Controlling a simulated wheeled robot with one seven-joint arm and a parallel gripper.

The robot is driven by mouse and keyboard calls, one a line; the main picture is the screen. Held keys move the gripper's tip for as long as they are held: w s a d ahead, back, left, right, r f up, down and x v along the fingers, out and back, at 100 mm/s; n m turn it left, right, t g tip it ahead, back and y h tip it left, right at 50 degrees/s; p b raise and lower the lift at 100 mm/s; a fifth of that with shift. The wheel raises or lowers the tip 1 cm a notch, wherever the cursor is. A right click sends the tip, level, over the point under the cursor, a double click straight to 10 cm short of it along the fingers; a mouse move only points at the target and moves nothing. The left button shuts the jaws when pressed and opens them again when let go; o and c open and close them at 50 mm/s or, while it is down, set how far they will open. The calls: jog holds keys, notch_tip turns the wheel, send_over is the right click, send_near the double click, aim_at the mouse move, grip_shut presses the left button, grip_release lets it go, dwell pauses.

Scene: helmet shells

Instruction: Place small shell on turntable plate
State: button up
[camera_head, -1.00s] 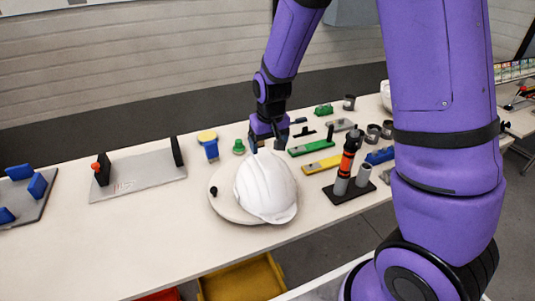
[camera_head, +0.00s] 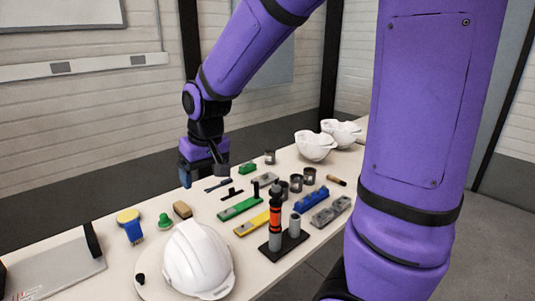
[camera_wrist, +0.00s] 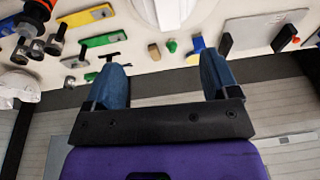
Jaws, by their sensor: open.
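A white helmet shell (camera_head: 197,258) sits dome up on the pale round turntable plate (camera_head: 150,287) at the near edge of the table. Part of the shell also shows at the top of the wrist view (camera_wrist: 172,12). My gripper (camera_head: 204,176) is open and empty, raised behind the shell and clear of it. In the wrist view its two blue fingers are spread with nothing between them (camera_wrist: 162,75). Two more white shells (camera_head: 315,146) (camera_head: 343,131) stand at the back right of the table.
A black stand with an orange-and-black tool (camera_head: 275,215), green and yellow bars (camera_head: 240,208), grey cups (camera_head: 296,183) and a blue block (camera_head: 311,199) crowd the middle. A yellow-topped blue item (camera_head: 131,226) and green knob (camera_head: 164,221) lie near the plate.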

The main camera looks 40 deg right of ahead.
jog(key=s+d+r+t, duration=0.1)
jog(key=s+r, duration=0.4)
jog(key=s, duration=0.4)
jog(key=s+d+r+t, duration=0.1)
jog(key=s+r, duration=0.4)
jog(key=s, duration=0.5)
jog(key=shift+d+r+t, duration=0.3)
jog(key=shift+d+r, duration=0.1)
jog(key=shift+d, duration=0.15)
